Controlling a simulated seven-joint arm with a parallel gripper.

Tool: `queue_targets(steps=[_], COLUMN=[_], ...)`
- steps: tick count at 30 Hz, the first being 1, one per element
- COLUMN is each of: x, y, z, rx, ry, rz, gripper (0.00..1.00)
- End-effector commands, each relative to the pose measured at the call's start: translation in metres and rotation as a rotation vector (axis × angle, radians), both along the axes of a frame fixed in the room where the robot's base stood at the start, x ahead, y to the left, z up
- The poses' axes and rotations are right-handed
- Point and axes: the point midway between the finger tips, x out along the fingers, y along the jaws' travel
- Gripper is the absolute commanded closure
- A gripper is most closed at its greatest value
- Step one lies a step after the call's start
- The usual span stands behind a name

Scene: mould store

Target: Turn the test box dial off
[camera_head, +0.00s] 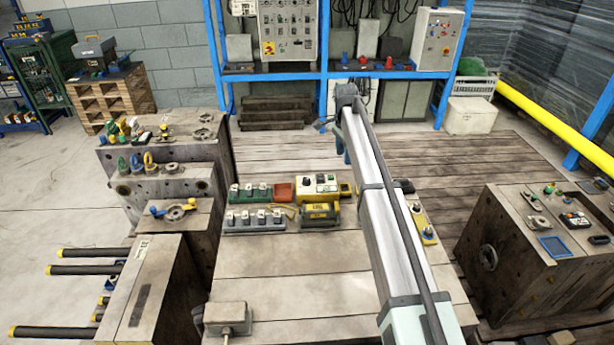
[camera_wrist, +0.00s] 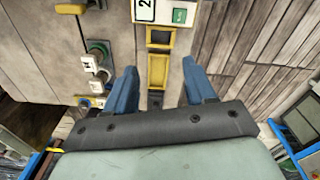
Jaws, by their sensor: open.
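A yellow box with a pale control face (camera_head: 320,187), which looks like the test box, sits on the wooden bench left of my arm in the head view. Its small controls show, but the dial's setting is too small to read. In the wrist view, a pale panel edge (camera_wrist: 166,11) with a green label shows at the top; I cannot tell whether it is the same box. My gripper (camera_wrist: 158,66) is open in the wrist view, its blue fingers apart with nothing held. A yellow strip with dark windows (camera_wrist: 158,70) shows between and beyond the fingers.
A yellow and black unit (camera_head: 320,213) stands in front of the box. Switch blocks (camera_head: 255,219) and a red tray (camera_head: 280,190) are to its left. Another yellow unit (camera_head: 426,229) lies right of my arm. The bench front is mostly clear, with a grey box (camera_head: 228,318) at its left.

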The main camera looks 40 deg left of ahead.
Motion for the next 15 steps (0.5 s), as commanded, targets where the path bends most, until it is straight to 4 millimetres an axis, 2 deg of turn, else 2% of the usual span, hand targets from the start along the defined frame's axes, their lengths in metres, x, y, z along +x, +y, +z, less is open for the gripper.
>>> queue_targets(steps=[1, 3, 6, 10, 15], x=[-0.018, -0.038, -0.062, -0.079, -0.085], y=[0.025, 0.049, 0.074, 0.090, 0.094], z=[0.010, 0.020, 0.031, 0.038, 0.032], rx=[0.010, 0.020, 0.030, 0.036, 0.038], ry=[0.006, 0.014, 0.024, 0.032, 0.035], rz=[0.021, 0.041, 0.063, 0.077, 0.082], gripper=[0.45, 0.45, 0.45, 0.45, 0.45])
